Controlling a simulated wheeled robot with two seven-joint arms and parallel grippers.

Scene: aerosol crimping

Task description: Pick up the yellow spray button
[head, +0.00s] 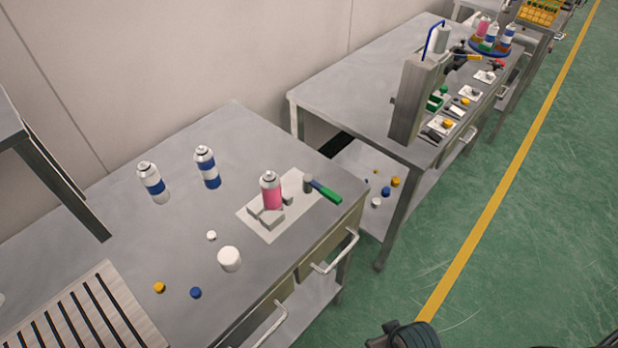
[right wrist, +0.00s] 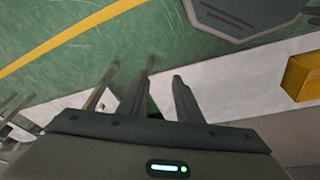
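The yellow spray button (head: 159,287) lies on the near grey table (head: 110,234), close to the slatted wooden rack. A blue button (head: 196,293) lies just to its right, and a small white button (head: 211,236) lies farther up and right. Nothing touches the yellow button. My right gripper shows in the right wrist view (right wrist: 163,82), with its two fingers apart and nothing seen between them. It is away from the yellow button, which that view does not show. A dark part of my arm shows at the bottom edge of the head view. My left gripper is not in view.
A white cap (head: 229,259) stands near the buttons. Two blue-and-white cans (head: 207,167) stand farther back. A pink can (head: 271,191) stands among grey blocks on a white sheet, beside a green-handled tool (head: 325,191). The slatted rack (head: 91,309) is at lower left.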

